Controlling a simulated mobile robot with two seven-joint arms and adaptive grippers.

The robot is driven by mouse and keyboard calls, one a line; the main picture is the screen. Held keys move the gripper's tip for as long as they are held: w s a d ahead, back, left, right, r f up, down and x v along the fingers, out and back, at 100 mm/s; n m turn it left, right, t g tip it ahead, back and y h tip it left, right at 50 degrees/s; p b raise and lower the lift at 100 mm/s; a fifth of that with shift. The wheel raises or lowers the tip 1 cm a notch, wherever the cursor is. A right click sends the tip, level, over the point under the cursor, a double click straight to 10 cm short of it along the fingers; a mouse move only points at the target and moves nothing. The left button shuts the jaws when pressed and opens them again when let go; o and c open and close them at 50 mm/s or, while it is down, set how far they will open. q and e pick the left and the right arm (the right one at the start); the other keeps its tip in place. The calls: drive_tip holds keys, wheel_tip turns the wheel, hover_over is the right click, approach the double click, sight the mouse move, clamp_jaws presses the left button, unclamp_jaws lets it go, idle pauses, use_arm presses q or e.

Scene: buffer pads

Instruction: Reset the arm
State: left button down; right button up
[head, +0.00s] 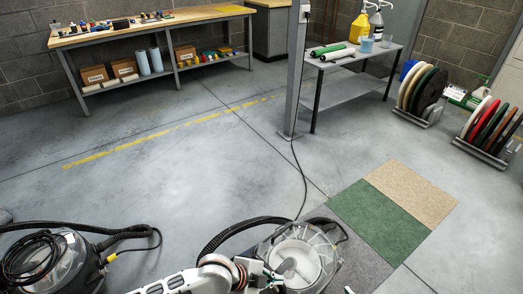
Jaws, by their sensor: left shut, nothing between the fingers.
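My left arm comes in from the bottom edge, left of centre, in the head view. My left gripper (285,268) is shut and empty. In the picture it overlaps a floor machine with a clear round tank (318,252) at the bottom centre. I cannot tell whether the gripper touches the machine or is above it. My right gripper cannot be made out; only a small pale tip shows at the bottom edge, right of the machine.
Another machine (62,262) with a black hose stands bottom left. Green (378,220) and beige (414,190) floor pads lie right. A workbench (150,32) and side table (352,88) stand behind. Pad racks (424,92) (490,126) stand right. A metal post (295,70) rises mid-room. Middle-left floor is clear.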

use_arm(q)
drive_tip(key=s+a+r+n+t+p, duration=0.3)
drive_tip(key=a+r+n+t, duration=0.15)
drive_tip(key=r+n, duration=0.35)
drive_tip(key=s+a+n+t+y+p, duration=0.1)
drive_tip(key=s+a+n, duration=0.3)
drive_tip(key=a, duration=0.6)
drive_tip(key=s+a+n+t+y+p, duration=0.1)
drive_tip(key=s+a+n, duration=0.4)
drive_tip(key=a, duration=0.5)
drive_tip(key=f+y+p, duration=0.1)
drive_tip(key=y, duration=0.1)
drive_tip(key=shift+s+n+t+y, duration=0.3)
drive_tip(key=shift+s+t+y, duration=0.05)
drive_tip(key=shift+s+y, duration=0.05)
use_arm(e)
drive_tip(key=s, duration=0.3)
drive_tip(key=shift+s+f+m+g, duration=0.2)
drive_tip(key=shift+m+g, duration=0.1)
drive_tip(key=shift+g, duration=0.1)
